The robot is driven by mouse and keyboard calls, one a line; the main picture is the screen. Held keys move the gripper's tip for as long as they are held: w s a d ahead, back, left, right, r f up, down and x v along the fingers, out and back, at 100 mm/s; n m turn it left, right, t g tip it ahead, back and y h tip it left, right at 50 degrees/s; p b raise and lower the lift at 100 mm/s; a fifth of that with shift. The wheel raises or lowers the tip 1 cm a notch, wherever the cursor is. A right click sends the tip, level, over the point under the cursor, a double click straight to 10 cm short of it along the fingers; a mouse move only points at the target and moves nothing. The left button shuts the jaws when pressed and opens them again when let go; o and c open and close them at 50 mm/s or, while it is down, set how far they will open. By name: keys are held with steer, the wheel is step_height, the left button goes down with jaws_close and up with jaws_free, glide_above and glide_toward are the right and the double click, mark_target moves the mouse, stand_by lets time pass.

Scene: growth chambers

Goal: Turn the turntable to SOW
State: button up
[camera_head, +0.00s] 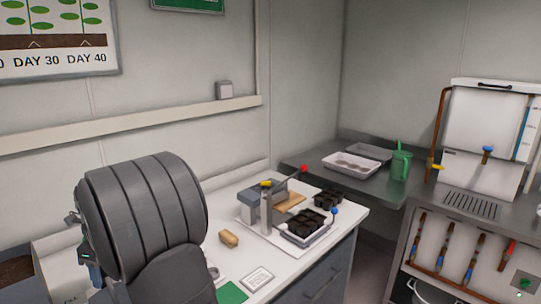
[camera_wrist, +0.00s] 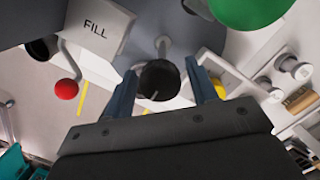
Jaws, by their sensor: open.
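In the wrist view, my gripper (camera_wrist: 163,70) is open, with one finger on each side of a round black knob (camera_wrist: 158,82). I cannot tell whether the fingers touch it. A pale block marked FILL (camera_wrist: 95,28) is at the upper left of that view. No SOW mark can be read, and I cannot tell for sure which surface is the turntable. In the head view, my dark arm covers much of the lower left, and part of a pale box (camera_head: 62,258) shows behind it.
In the wrist view, a red ball (camera_wrist: 66,89) on a rod is left of my gripper and a green round thing (camera_wrist: 250,8) is at the upper right. In the head view, the white bench (camera_head: 205,192) holds a black cell tray (camera_head: 310,222) and a tan block (camera_head: 229,238).

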steer(key=c, duration=0.6)
steer(key=shift+n+g, duration=0.5)
steer(key=shift+n, duration=2.5)
steer(key=shift+n, duration=0.4)
steer(key=n+h, duration=0.1)
steer(key=n, duration=0.4)
steer(key=shift+g, duration=0.3)
